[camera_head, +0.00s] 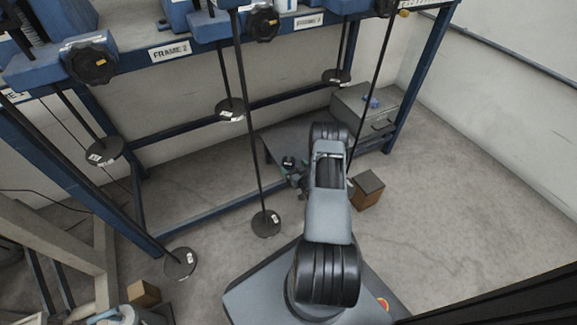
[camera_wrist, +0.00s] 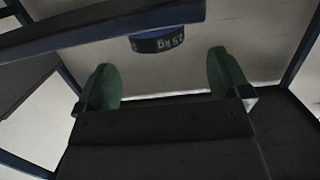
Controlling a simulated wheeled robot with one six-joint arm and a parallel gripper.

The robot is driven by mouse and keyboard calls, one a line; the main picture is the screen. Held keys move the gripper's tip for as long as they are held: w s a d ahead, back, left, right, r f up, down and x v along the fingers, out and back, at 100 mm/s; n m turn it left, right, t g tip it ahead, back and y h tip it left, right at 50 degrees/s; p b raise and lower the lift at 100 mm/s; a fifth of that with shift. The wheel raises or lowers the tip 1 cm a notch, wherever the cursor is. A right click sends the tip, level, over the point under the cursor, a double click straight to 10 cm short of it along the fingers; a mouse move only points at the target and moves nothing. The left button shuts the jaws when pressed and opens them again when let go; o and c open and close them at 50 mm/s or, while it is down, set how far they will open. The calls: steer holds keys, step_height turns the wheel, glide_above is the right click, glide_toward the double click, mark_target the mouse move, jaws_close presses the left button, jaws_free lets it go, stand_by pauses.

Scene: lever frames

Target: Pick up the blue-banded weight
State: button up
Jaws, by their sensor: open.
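In the wrist view a round weight with a blue band (camera_wrist: 150,31) and a dark side marked with white figures shows at the top, beyond my fingertips. A blue bar hides part of it. My gripper (camera_wrist: 165,78) has its two green fingers wide apart, with nothing between them. In the head view my gripper (camera_head: 292,172) is over the low grey table, partly hidden by my arm. A small dark round thing (camera_head: 288,161) shows beside it; I cannot tell its band colour. A small blue object (camera_head: 371,101) sits on the grey cabinet at the right.
The blue frame (camera_head: 165,222) stands behind, with several rods carrying black discs; one disc (camera_head: 266,223) hangs low left of my arm. The grey cabinet (camera_head: 350,104) and a brown box (camera_head: 368,186) are at the right. Floor at the far right is clear.

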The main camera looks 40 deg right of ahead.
mark_target(291, 164)
steer(key=b+x, duration=0.2)
steer(key=x, duration=0.1)
steer(key=b+x, duration=0.1)
steer(key=x, duration=0.1)
steer(key=shift+s+f, duration=0.1)
steer(key=shift+f, duration=0.15)
steer(key=shift+w+d, duration=0.15)
steer(key=shift+w, duration=0.4)
steer(key=shift+r, duration=0.1)
steer(key=c, duration=1.1)
steer(key=shift+c, duration=0.2)
